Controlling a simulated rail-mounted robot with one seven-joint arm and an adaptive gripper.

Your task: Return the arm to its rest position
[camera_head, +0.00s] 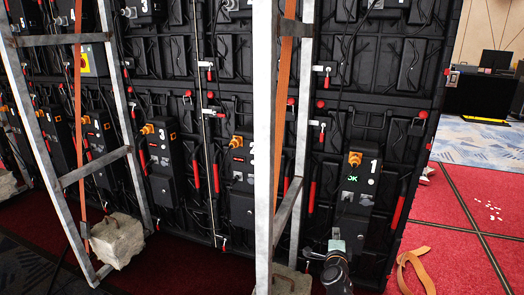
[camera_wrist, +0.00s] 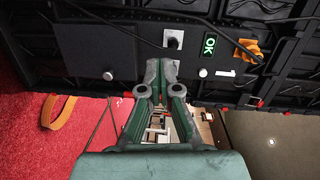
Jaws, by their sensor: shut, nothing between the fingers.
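My gripper (camera_head: 337,246) shows at the bottom of the head view, low in front of the black unit marked 1 (camera_head: 367,184). In the wrist view my gripper (camera_wrist: 163,66) has its green fingers together at the tips, with nothing between them. The unit, seen upside down there, shows a green OK display (camera_wrist: 208,45), an orange plug (camera_wrist: 250,50) and a grey connector (camera_wrist: 173,40). The fingertips appear near the grey connector; I cannot tell whether they touch it. The OK display is also lit in the head view (camera_head: 354,178).
A metal frame post (camera_head: 265,120) stands left of my arm. A second ladder-like frame (camera_head: 115,90) stands further left, with a concrete block (camera_head: 117,240) at its foot. An orange strap (camera_head: 412,268) lies on the red carpet (camera_head: 450,225) at right. Cables hang along the wall.

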